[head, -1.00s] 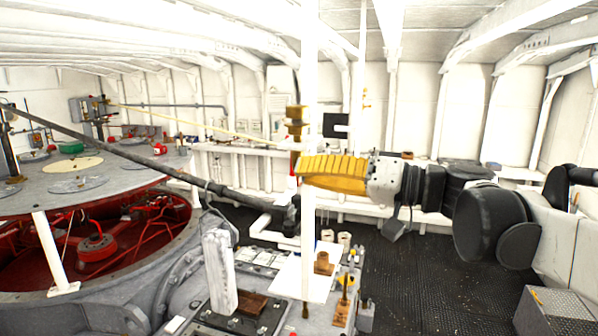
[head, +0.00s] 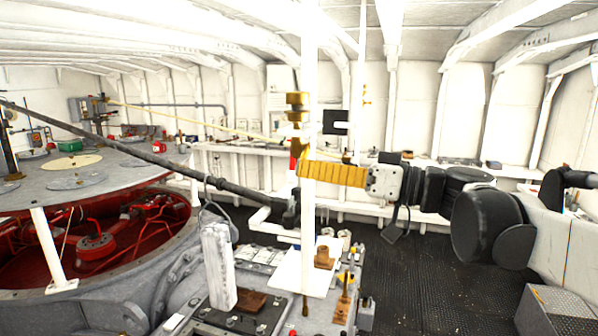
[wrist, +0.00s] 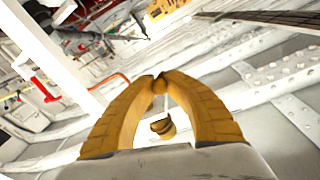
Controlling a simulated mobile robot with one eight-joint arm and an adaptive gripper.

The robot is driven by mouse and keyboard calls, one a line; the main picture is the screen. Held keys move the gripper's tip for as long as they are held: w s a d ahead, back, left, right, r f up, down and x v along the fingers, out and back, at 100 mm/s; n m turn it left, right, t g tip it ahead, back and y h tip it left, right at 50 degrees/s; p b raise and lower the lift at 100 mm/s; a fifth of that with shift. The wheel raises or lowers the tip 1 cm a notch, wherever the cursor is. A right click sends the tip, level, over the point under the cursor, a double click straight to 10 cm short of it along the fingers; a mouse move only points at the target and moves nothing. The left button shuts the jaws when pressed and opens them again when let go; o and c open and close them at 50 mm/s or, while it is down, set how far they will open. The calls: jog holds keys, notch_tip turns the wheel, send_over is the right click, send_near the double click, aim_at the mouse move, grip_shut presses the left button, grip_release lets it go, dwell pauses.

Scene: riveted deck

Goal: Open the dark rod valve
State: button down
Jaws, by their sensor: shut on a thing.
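A long dark rod (head: 150,155) slants across the head view from the upper left down to a dark fitting beside a white bent pipe. A brass valve fitting (head: 297,107) stands upright above a red part, close to a white post. My gripper (head: 300,169) has yellow ribbed fingers and reaches in from the right, with its tips just below the brass fitting. In the wrist view the fingertips (wrist: 160,80) meet around a small brass-coloured piece (wrist: 160,87). Another brass piece (wrist: 163,127) shows between the fingers. The fingers hide much of what is held.
A white upright post (head: 309,235) stands beside the fingertips. A round grey table (head: 110,165) over a red machine fills the left. A white box (head: 218,265) and small fittings stand on the machinery in front. Dark floor (head: 420,285) is open at the right.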

jog(key=w+d+f+n+b, duration=0.1)
jog(key=w+n+b, duration=0.1)
jog(key=n, duration=0.5)
jog(key=w+d+f+n+g+y+b, duration=0.1)
jog(key=w+f+n+b, duration=0.1)
jog(key=n, duration=0.4)
jog(key=shift+w+f+n+b, duration=0.2)
jog(key=shift+w+n+b, duration=0.15)
jog(key=shift+w, duration=0.3)
jog(key=c, duration=1.4)
grip_release()
jog(key=shift+o, duration=0.2)
